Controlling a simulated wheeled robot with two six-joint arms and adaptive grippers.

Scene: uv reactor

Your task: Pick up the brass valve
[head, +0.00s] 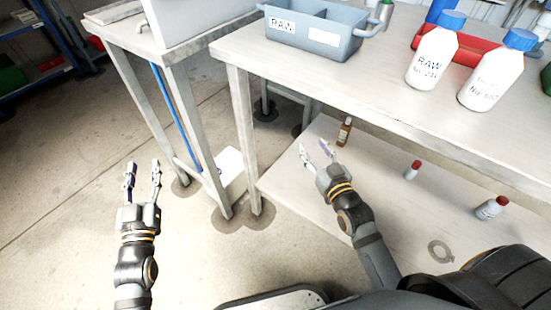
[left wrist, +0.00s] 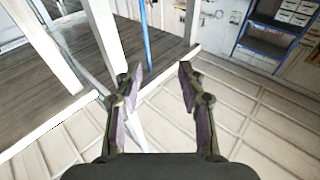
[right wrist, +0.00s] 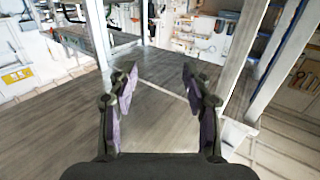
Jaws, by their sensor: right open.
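I cannot make out a brass valve in any view. My left gripper (head: 143,175) is open and empty above the concrete floor, left of the tables. Its spread fingers also show in the left wrist view (left wrist: 160,84), with floor and a table leg beyond.
A small brown bottle (head: 344,131), two small red-capped containers (head: 412,170) and a flat ring (head: 440,251) are on the lower shelf. Above, the tabletop (head: 300,62) holds a grey RAW bin (head: 345,50), a red tray (head: 470,51) and white blue-capped bottles (head: 432,58).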

